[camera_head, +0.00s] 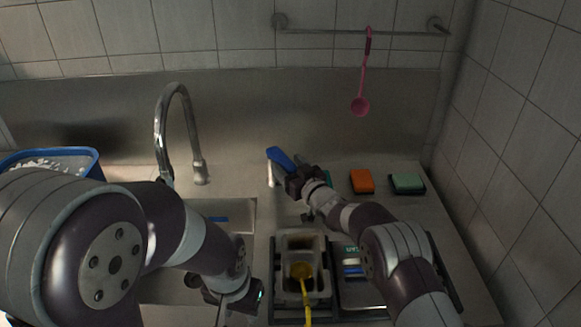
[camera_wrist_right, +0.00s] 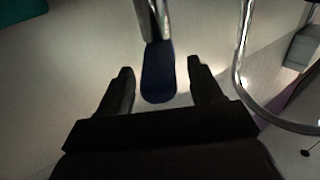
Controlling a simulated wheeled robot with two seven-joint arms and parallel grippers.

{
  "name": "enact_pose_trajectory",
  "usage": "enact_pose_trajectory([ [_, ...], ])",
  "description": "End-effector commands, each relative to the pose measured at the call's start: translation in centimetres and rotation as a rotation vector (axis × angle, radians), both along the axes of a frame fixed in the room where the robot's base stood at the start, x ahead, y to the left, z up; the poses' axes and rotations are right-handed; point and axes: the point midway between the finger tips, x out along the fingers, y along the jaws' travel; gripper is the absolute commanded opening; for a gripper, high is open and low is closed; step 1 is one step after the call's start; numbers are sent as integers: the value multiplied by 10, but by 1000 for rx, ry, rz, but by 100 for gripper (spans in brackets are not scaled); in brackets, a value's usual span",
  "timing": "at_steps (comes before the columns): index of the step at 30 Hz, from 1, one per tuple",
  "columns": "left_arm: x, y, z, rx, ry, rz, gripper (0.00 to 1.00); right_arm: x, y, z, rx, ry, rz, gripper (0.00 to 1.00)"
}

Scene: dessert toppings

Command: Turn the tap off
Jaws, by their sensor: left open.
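The tap has a curved chrome spout (camera_head: 178,100) at the left of the sink back and a separate chrome post (camera_head: 271,172) topped by a blue lever (camera_head: 281,158). My right gripper (camera_head: 292,176) is close beside the lever, at its right. In the right wrist view, the blue lever (camera_wrist_right: 158,82) lies between the two spread fingers of my right gripper (camera_wrist_right: 160,72), with gaps on both sides. That gripper is open and holds nothing. My left gripper (camera_head: 226,308) is low in the head view, open, away from the tap; its fingertips are partly cut off.
An orange sponge (camera_head: 361,181) and a green sponge (camera_head: 407,183) lie on the counter at right. A pink ladle (camera_head: 361,103) hangs from a wall rail (camera_head: 330,31). A container (camera_head: 285,262) with a yellow utensil (camera_head: 303,277) stands in front. A blue-rimmed bin (camera_head: 92,157) is at left.

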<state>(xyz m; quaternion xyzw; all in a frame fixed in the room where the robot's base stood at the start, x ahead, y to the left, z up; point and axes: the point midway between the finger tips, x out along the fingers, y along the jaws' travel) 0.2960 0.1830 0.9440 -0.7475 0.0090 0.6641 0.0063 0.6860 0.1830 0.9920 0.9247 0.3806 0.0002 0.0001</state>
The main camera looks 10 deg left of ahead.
Motion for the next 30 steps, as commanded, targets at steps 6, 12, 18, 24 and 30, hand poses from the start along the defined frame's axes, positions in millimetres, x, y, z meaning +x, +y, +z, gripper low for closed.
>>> enact_pose_trajectory([
  [6, 0, 0, 0, 0, 0, 0, 43, 0, 0, 0, 0, 0, 0, 65],
  [12, 0, 0, -4, 0, 0, 0, 43, 0, 0, 22, 1, -4, -1, 65],
  [18, 0, 0, -9, 0, 0, 0, 43, -9, -36, 63, 1, -2, -5, 65],
  [24, 0, 0, -12, 0, 0, 0, 43, -23, -83, 91, 0, 0, -4, 65],
  [30, 0, 0, -13, 0, 0, 0, 43, -31, -108, 107, 1, -1, -1, 65],
])
